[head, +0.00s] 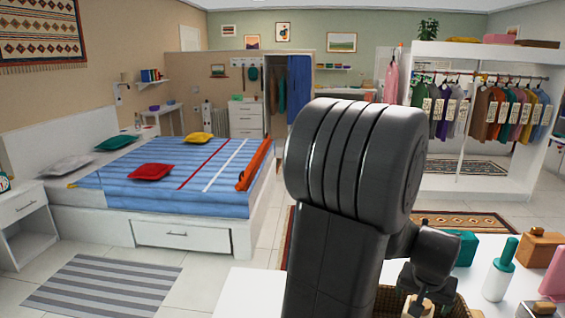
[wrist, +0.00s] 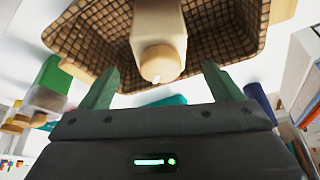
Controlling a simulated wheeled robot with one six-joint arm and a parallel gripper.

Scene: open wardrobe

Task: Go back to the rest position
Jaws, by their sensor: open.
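My gripper (wrist: 163,82) is open in the wrist view, its two greenish fingers apart with nothing gripped between them. Beyond the fingertips is a brown woven basket (wrist: 233,35) with a pale beige bottle-like item (wrist: 158,28) in it, its round cap facing the gap between the fingers. In the head view my dark arm rises in the middle and bends down at the right, and the fingers are small and partly hidden there. The basket (head: 457,304) shows only in part below my wrist.
A white table (head: 242,292) carries the basket, a teal box (head: 465,247), a white and green bottle (head: 497,273) and a wooden box (head: 540,248). A bed (head: 150,185) stands left. An open wardrobe (head: 475,60) with hanging clothes stands at the back right.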

